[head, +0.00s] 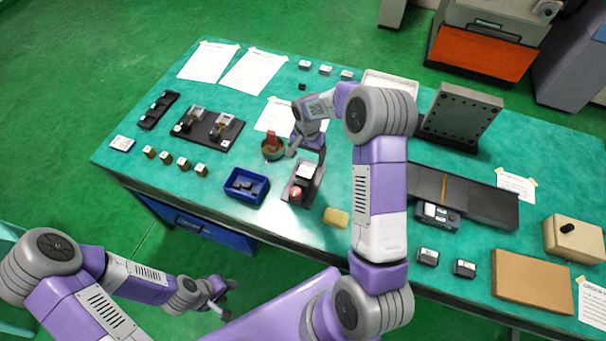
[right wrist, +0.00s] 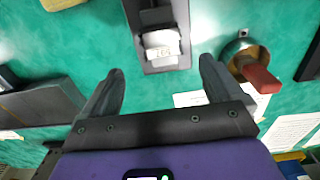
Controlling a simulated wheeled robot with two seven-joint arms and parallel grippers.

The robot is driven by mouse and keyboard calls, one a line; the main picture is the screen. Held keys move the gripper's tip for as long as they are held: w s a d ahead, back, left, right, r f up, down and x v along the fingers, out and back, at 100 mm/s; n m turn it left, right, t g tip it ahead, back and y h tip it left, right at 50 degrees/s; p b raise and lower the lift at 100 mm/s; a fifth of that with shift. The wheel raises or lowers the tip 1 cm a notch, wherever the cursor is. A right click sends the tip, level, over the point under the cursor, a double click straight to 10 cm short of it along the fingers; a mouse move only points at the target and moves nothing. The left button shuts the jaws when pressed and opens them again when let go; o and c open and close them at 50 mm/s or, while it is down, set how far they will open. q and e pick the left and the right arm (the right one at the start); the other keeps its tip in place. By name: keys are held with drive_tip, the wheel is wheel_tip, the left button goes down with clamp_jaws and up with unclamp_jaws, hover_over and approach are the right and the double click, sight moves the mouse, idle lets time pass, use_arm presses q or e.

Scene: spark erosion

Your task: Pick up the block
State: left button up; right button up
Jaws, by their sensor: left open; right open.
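A pale metal block (head: 305,172) with a marking on its face sits on a dark fixture (head: 292,190) near the table's front middle. In the right wrist view the block (right wrist: 161,44) lies just beyond the fingertips, between their lines, with the fixture (right wrist: 165,66) around it. My right gripper (head: 307,153) is open and empty, over the table beside the block; its fingers (right wrist: 161,68) do not appear to touch it. My left gripper (head: 229,299) is open and empty, off the table's front edge.
A round pot with a red-handled tool (head: 271,148) stands close left of the fixture. A blue bin (head: 246,186) and several small brass blocks (head: 183,163) lie further left. A yellow sponge-like piece (head: 336,217) lies right of the fixture. Machine parts (head: 460,115) crowd the right side.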

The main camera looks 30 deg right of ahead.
sight(306, 171)
drive_tip(key=shift+w+f, duration=0.2)
drive_tip(key=shift+f, duration=0.45)
drive_tip(key=shift+s+f, duration=0.2)
drive_tip(key=shift+f, duration=0.35)
wheel_tip(306, 171, down, 6)
drive_tip(key=shift+a+f, duration=0.1)
drive_tip(key=shift+a, duration=0.05)
drive_tip(key=shift+c, duration=0.2)
drive_tip(key=shift+w, duration=0.1)
drive_tip(key=c, duration=1.6)
